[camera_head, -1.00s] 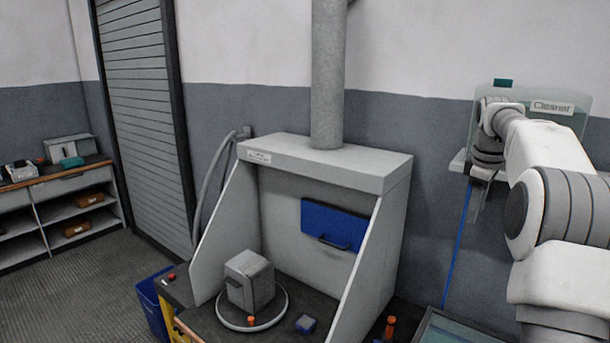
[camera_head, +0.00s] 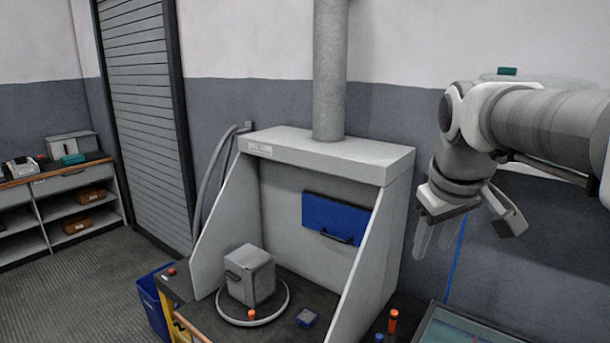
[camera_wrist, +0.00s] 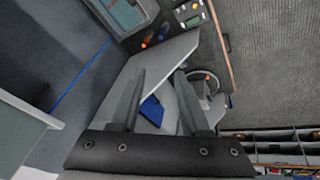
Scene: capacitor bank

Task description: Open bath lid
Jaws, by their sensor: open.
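A tray-like bath (camera_head: 470,328) with a dark rim and a teal top is cut off at the bottom right of the head view. It also shows at the top left of the wrist view (camera_wrist: 124,14). I cannot tell its lid from the teal surface, and no lid handle is clear. My gripper (camera_head: 434,238) is raised in the air above the bath, right of the grey hood. In the wrist view my gripper (camera_wrist: 160,80) has its two fingers spread, with nothing between them. It touches nothing.
The hood (camera_head: 330,150) holds a grey box (camera_head: 250,275) on a round plate and a blue panel (camera_head: 335,217) with a handle. Orange (camera_head: 392,320) and blue small items stand between hood and bath. A wall shelf with a tank is mostly behind my arm.

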